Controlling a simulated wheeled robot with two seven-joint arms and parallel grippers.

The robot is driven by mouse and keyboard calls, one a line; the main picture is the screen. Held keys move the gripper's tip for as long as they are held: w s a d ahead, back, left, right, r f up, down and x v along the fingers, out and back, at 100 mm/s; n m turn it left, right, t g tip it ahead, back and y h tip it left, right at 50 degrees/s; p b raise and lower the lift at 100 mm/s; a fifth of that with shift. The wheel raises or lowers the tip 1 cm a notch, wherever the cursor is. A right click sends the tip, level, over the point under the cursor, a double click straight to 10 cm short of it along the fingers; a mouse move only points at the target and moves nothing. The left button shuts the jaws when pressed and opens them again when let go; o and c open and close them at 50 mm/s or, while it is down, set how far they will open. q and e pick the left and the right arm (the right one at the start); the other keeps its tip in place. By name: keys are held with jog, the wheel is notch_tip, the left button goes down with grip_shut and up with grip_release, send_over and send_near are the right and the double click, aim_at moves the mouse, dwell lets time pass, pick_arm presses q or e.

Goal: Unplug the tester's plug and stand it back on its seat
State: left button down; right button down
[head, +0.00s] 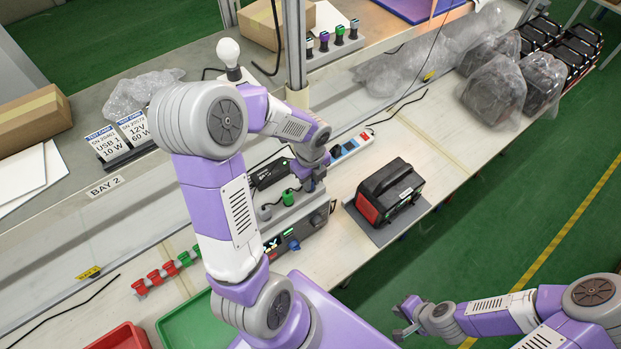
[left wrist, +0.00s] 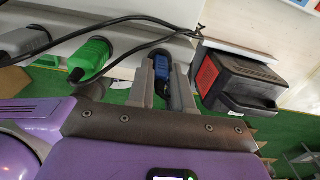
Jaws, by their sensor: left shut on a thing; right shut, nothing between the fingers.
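The tester (head: 315,221) stands on the bench, with a lit display and a blue part on its front. A pale rail on top holds a grey plug (left wrist: 24,41) and a green plug (left wrist: 91,58); the green plug also shows in the head view (head: 288,197). My left gripper (left wrist: 170,88) is shut on a blue plug (left wrist: 182,88), beside the green one. In the head view my left gripper (head: 316,176) is at the rail's far end. Whether the blue plug touches the rail is hidden. My right gripper (head: 403,319) is shut and empty, away from the bench.
A black and red power unit (head: 390,190) sits on a grey mat right of the tester. A white socket strip (head: 351,148) lies behind. Red and green connectors (head: 165,271) and a green tray (head: 186,325) are at left. Black cables cross near the plugs.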

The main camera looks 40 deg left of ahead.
dwell(0.6)
pick_arm(q)
jog(key=c, duration=0.9)
grip_release()
jog(key=shift+c, duration=0.2)
notch_tip(320, 180, up, 8)
jog(key=shift+f+p, duration=0.25)
jog(key=shift+p, duration=0.25)
